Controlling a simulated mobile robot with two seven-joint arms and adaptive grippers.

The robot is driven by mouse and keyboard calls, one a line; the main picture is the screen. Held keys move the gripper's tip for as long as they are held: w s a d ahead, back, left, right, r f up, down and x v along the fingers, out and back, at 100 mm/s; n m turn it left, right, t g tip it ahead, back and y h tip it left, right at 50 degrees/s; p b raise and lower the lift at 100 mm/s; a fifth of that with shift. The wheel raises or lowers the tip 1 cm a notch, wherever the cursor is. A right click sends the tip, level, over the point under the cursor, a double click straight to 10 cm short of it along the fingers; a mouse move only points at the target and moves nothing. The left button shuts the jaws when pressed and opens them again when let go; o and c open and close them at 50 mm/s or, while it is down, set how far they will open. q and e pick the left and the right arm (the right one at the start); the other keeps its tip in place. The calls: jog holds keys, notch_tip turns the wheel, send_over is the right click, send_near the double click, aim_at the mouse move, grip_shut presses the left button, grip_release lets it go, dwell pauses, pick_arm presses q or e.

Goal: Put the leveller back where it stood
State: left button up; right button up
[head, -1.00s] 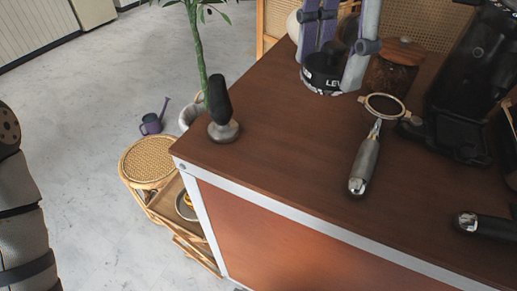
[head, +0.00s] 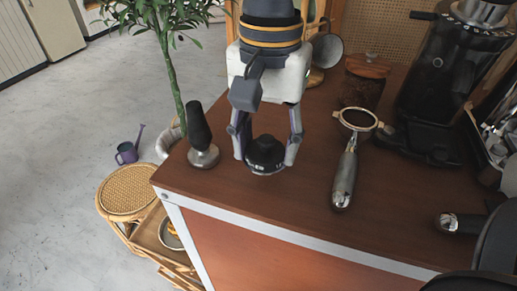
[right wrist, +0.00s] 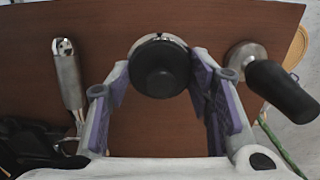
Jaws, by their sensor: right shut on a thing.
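The leveller (head: 265,154) is a short, round black piece with pale lettering on its side. My right gripper (head: 266,158) points down with one finger on each side of it, shut on it. The leveller is at or just above the cart top (head: 300,215), near its left front part; I cannot tell whether it touches the wood. In the right wrist view the leveller (right wrist: 160,68) shows between the purple-padded fingertips. My left gripper is out of view.
A tamper (head: 201,140) with a black handle stands close left of the leveller. A portafilter (head: 345,175) lies to the right. Behind it are a lidded jar (head: 364,83) and a black grinder (head: 440,75). The cart's front edge (head: 300,238) is near.

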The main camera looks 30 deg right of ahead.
aim_at(266, 159)
jog(key=shift+w+d+f, duration=0.1)
jog(key=shift+w+f, duration=0.15)
jog(key=shift+f, duration=0.8)
jog(key=shift+w+d+f, duration=0.1)
jog(key=shift+w+f, duration=0.15)
jog(key=shift+f, duration=0.8)
jog(key=shift+f, duration=0.1)
jog(key=o, duration=1.3)
jog(key=shift+f, duration=0.1)
jog(key=shift+c, duration=0.2)
notch_tip(266, 159, up, 12)
jog(key=shift+r, duration=0.25)
